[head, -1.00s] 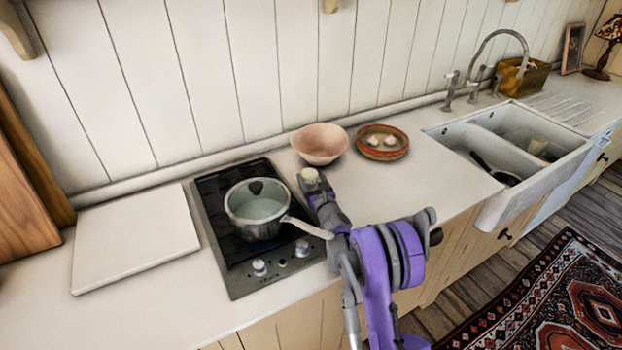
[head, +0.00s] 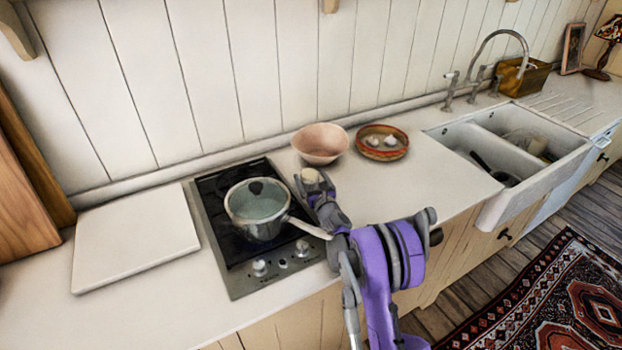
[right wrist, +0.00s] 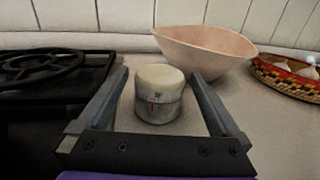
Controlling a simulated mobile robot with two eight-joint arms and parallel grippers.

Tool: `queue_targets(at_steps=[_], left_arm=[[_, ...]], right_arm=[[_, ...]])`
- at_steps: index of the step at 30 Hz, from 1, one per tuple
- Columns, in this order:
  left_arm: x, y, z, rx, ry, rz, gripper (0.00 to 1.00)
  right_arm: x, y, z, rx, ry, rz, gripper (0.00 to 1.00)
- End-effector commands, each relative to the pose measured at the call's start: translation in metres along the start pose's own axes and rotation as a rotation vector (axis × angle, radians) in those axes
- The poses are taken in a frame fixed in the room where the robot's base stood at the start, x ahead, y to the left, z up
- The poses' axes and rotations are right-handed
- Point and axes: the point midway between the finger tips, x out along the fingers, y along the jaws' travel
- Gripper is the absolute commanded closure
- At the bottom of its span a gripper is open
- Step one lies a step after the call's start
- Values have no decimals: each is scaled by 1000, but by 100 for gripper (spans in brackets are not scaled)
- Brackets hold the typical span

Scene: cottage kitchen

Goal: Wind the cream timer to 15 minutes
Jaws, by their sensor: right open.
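The cream timer (right wrist: 159,92) stands upright on the counter, between the two open fingers of my right gripper (right wrist: 160,88) in the right wrist view. A gap shows on each side of it, so the fingers do not appear to touch it. Its side has a scale with a red mark, too small to read. In the head view the timer (head: 310,176) shows as a small cream top just right of the hob, with my right gripper (head: 312,184) around it and hiding its lower part. My left gripper is not in view.
A lidded pot (head: 257,208) sits on the hob (head: 232,267) left of my right arm, its handle reaching close to the arm. A pink bowl (head: 320,145) stands just behind the timer. A patterned dish (head: 382,155) with garlic is to its right. The counter further right is clear up to the sink (head: 480,160).

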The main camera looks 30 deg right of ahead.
Motion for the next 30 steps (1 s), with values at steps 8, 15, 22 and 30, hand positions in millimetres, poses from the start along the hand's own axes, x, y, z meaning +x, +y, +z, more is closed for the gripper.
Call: queue_targets(at_steps=[8,15,22,30], left_arm=[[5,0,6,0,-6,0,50],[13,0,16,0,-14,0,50],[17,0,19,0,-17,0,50],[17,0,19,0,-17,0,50]], right_arm=[[-31,0,-2,0,1,-1,0],[-80,-1,-2,-1,2,-1,0],[-105,0,-1,0,0,0,0],[-108,0,0,0,0,0,0]])
